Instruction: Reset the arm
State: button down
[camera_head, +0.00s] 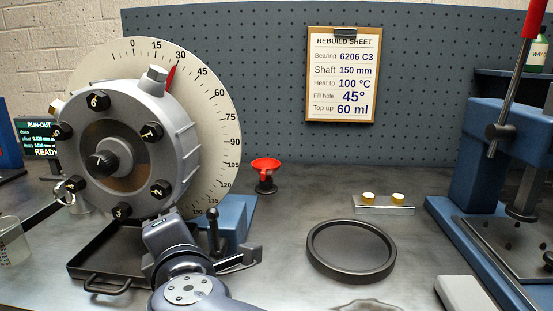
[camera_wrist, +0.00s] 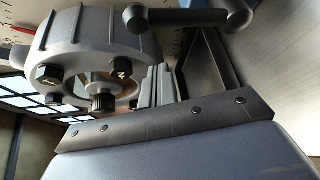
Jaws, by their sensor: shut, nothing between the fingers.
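A black drip tray (camera_head: 100,268) sits below the housing, partly hidden by my arm. A blue press (camera_head: 480,150) bounds the right side.

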jog(key=a+f+n+h+p, duration=0.1)
jog(key=p, duration=0.4)
jog(key=a+f+n+g+h+p, duration=0.1)
jog(key=n+p, duration=0.1)
jog(key=p, duration=0.3)
jog(key=shift+w+a+f+n+p, duration=0.1)
jog(key=shift+a+f+n+p, duration=0.1)
jog(key=shift+n+p, duration=0.15)
jog(key=p, duration=0.2)
jog(key=f+n+g+h+p, duration=0.1)
jog(key=p, duration=0.1)
jog(key=shift+a+f+h, duration=0.25)
jog(key=shift+h, duration=0.05)
jog(key=shift+f+n+h+p, duration=0.35)
jog(key=shift+f+p, duration=0.15)
jog(key=shift+p, duration=0.2)
